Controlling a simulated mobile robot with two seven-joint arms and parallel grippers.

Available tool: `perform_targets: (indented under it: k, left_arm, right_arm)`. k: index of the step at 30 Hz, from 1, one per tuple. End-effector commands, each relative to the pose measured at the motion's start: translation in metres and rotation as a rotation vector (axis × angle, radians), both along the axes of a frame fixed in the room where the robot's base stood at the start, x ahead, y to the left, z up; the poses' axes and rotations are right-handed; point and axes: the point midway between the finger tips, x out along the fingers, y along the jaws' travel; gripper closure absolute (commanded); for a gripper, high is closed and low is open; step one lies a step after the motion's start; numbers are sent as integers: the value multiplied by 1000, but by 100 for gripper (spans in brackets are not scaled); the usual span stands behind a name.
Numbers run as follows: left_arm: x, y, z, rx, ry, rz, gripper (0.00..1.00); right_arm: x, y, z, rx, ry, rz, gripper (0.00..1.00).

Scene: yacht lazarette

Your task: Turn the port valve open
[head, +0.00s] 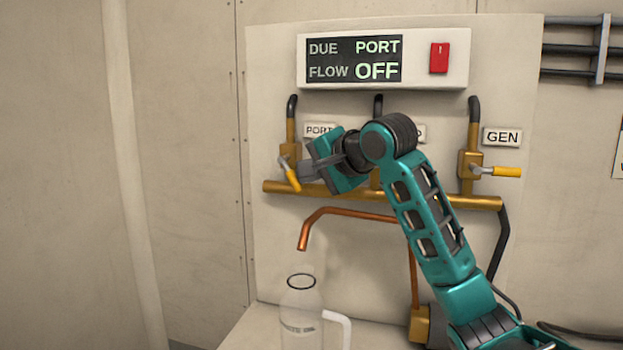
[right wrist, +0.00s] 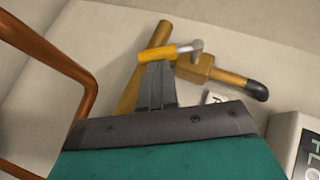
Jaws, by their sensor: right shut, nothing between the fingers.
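The port valve (head: 289,153) is a brass body on the left pipe, beside a partly covered PORT label (head: 318,131). Its yellow handle (head: 292,180) slants down and to the right. My right gripper (head: 304,170) is shut and empty, with its fingertips right by the handle. In the right wrist view the shut fingers (right wrist: 155,72) reach the yellow handle (right wrist: 170,52); I cannot tell whether they touch it. The valve body (right wrist: 195,68) lies just beyond. The display (head: 353,59) reads DUE PORT, FLOW OFF. My left gripper is not in view.
The GEN valve (head: 470,165) on the right has its yellow handle horizontal. My arm mostly hides the middle valve. A brass manifold (head: 450,201) runs below the valves, with a copper spout (head: 325,212) over a clear jug (head: 300,315). A red switch (head: 439,58) sits beside the display.

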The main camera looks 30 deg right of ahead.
Motion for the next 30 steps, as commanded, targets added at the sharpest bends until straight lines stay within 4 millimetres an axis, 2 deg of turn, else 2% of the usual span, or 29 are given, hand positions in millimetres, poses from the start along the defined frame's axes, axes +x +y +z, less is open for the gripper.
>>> perform_targets:
  k: [1, 6, 18, 30]
  left_arm:
    - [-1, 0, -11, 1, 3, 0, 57]
    - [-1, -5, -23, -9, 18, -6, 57]
    - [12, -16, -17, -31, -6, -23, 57]
    - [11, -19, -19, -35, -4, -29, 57]
  right_arm:
    - [1, 1, -10, 33, -34, 1, 100]
    - [4, 4, -18, 135, -152, 0, 100]
    - [11, 10, -26, 302, -351, -1, 100]
    - [14, 12, -27, 352, -414, -2, 100]
